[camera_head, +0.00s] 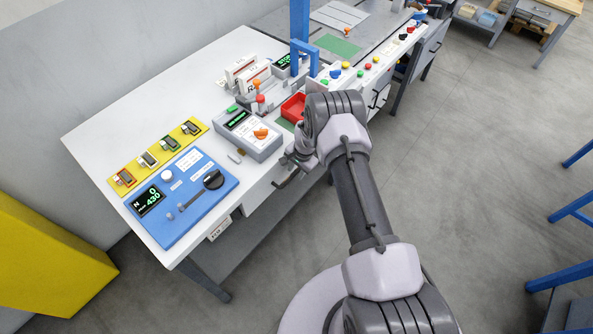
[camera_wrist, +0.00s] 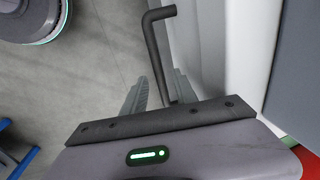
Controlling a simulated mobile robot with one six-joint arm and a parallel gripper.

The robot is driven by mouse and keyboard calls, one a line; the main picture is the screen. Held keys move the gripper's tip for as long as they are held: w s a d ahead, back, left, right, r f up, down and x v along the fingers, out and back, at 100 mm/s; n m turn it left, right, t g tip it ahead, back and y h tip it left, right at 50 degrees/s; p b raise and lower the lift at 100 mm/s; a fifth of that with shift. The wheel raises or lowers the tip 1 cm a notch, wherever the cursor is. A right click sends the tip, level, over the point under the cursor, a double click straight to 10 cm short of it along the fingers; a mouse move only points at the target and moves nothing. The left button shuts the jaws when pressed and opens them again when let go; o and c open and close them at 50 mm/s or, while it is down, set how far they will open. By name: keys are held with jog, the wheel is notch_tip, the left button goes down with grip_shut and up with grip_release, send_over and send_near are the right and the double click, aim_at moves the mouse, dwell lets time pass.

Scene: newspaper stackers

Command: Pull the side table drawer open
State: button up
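The white worktable (camera_head: 110,165) has a light drawer front (camera_head: 258,203) under its top edge, partly hidden by my arm. A dark bar handle (camera_head: 289,180) sticks out from this front. In the wrist view the handle (camera_wrist: 153,50) is a black bent bar standing off the pale front (camera_wrist: 205,45). My gripper (camera_head: 292,160) is at the table's front edge, by the handle. In the wrist view my gripper (camera_wrist: 160,88) has its two grey fingers apart, one on each side of the bar. Contact with the bar is unclear. The drawer looks closed, though its edges are partly hidden.
A blue control panel (camera_head: 182,197), a grey device (camera_head: 250,134) and a red tray (camera_head: 293,107) stand on the tabletop. A yellow block (camera_head: 45,255) stands at left. Blue frames (camera_head: 575,215) are at the right edge. The grey floor (camera_head: 480,170) to the right is clear.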

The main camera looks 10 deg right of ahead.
jog(key=shift+c, duration=0.4)
grip_shut()
dwell(0.9)
